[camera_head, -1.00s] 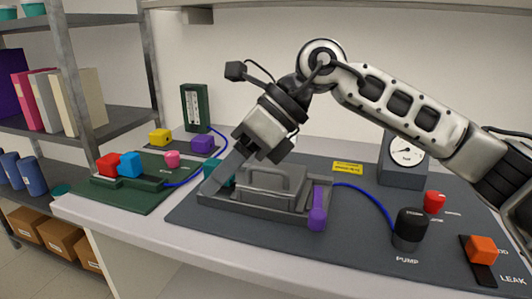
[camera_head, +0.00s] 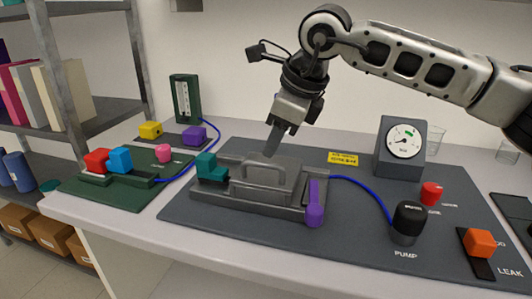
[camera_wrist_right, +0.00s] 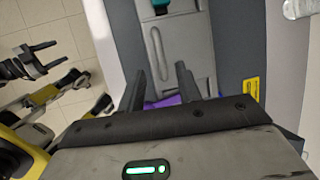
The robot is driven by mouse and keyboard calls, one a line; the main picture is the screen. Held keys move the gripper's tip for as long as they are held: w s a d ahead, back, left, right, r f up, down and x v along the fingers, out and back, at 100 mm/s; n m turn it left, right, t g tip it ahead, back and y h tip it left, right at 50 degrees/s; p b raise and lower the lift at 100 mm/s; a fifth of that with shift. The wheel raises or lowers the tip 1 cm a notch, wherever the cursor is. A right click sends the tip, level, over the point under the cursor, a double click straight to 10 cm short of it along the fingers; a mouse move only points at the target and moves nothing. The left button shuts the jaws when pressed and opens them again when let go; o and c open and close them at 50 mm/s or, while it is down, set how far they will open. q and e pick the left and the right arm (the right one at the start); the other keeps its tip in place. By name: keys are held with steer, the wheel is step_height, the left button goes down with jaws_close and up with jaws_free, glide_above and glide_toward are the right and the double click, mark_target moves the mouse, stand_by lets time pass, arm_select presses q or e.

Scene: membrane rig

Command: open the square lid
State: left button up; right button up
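The grey square lid (camera_head: 262,190) with its arched handle (camera_head: 265,172) sits flat in a grey frame (camera_head: 245,208) on the dark mat. A teal latch piece (camera_head: 208,168) is at the frame's left end. A purple latch (camera_head: 315,206) lies along the right end. My right gripper (camera_head: 270,152) is above and behind the handle, apart from it. In the right wrist view, its fingers (camera_wrist_right: 162,85) are spread with nothing between them, and purple shows beyond. My left gripper (camera_wrist_right: 45,54) shows at the left of that view, fingers apart and empty, away from the lid.
A black pump knob (camera_head: 408,220), red knob (camera_head: 431,193), orange block (camera_head: 480,242) and gauge (camera_head: 403,145) stand on the right. A blue hose (camera_head: 370,188) runs from the rig to the pump. A green board (camera_head: 115,197) with coloured blocks is left. The mat's front is clear.

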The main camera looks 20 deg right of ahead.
mark_target(263, 163)
steer(key=shift+x, duration=2.7)
jaws_close()
